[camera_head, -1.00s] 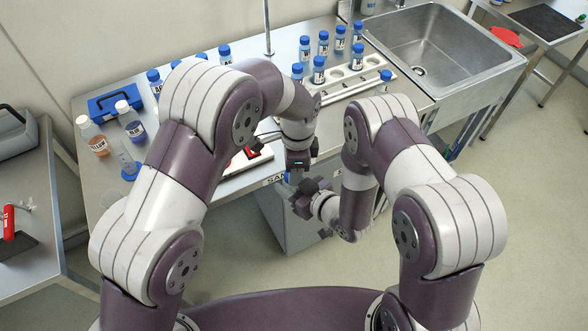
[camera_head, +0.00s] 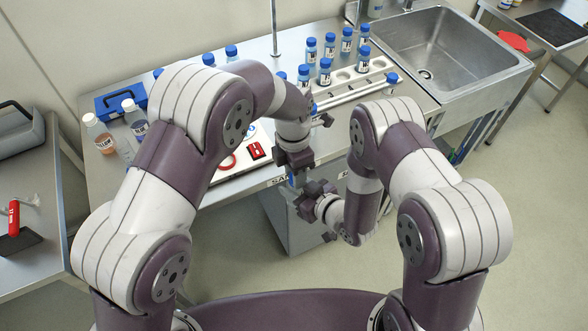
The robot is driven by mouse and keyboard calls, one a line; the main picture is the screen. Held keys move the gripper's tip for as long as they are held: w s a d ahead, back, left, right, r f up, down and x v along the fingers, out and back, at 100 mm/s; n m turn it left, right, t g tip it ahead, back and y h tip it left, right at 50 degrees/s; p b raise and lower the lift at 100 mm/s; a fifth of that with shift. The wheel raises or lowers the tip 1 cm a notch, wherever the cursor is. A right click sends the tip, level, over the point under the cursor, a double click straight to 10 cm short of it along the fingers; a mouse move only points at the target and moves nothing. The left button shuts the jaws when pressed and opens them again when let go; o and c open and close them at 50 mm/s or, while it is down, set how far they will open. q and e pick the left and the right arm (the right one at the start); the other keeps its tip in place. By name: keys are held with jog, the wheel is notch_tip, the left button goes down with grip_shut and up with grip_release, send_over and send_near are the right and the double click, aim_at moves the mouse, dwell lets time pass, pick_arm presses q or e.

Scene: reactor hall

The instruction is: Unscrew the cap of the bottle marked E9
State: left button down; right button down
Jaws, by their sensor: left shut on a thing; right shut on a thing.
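My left gripper (camera_head: 294,160) is over the table's front edge, shut and pointing down. My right gripper (camera_head: 312,194) is just below it, also shut, in front of the table edge. A small light-blue bottle (camera_head: 291,180) shows between them, mostly hidden by the grippers. Its label cannot be read, and I cannot tell which part each gripper holds.
A sink (camera_head: 440,45) is at the right of the metal table. A blue toolbox (camera_head: 120,102) and a white-capped bottle with orange liquid (camera_head: 99,135) are at the left. A red object (camera_head: 257,151) lies near the front edge, beside my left arm.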

pick_arm(q)
jog(key=shift+s+d, duration=0.1)
jog(key=shift+d, duration=0.1)
pick_arm(e)
jog(key=shift+w+a, duration=0.1)
jog(key=shift+a, duration=0.05)
pick_arm(q)
jog(key=c, duration=0.8)
grip_release()
jog(key=shift+o, duration=0.2)
pick_arm(e)
jog(key=shift+r, duration=0.1)
